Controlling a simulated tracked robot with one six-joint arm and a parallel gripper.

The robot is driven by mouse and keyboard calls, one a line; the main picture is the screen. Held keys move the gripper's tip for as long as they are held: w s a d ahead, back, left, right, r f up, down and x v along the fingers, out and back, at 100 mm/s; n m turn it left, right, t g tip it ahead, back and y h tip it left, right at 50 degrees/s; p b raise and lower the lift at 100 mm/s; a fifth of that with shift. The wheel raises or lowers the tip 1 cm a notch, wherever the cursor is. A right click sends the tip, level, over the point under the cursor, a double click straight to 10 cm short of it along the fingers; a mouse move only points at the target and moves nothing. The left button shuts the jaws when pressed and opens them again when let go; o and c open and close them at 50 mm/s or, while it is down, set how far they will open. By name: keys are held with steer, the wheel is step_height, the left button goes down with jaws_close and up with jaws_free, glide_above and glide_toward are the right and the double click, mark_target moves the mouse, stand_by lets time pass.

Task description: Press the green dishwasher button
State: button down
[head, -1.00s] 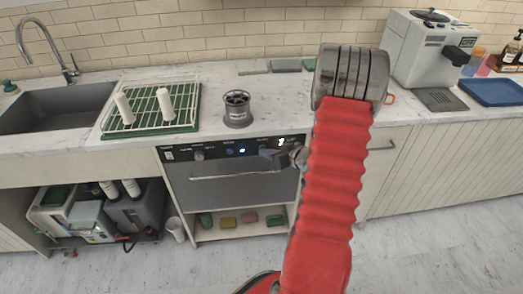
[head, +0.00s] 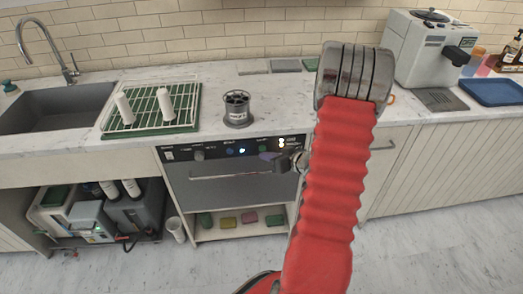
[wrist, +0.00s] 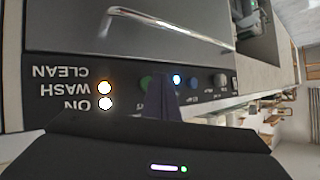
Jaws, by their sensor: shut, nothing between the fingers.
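The dishwasher (head: 235,185) is set under the counter, with a black control panel along its top edge. Two lamps (wrist: 105,95) by WASH and ON glow white.
The dishwasher handle (head: 232,176) juts out below the panel. A metal canister (head: 237,108) stands on the counter above. The coffee machine (head: 425,50) stands right.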

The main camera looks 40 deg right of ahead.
steer(key=s+a, duration=0.2)
steer(key=s, duration=0.2)
steer(key=shift+s+a, duration=0.1)
steer(key=shift+a, duration=0.3)
stand_by(1.1)
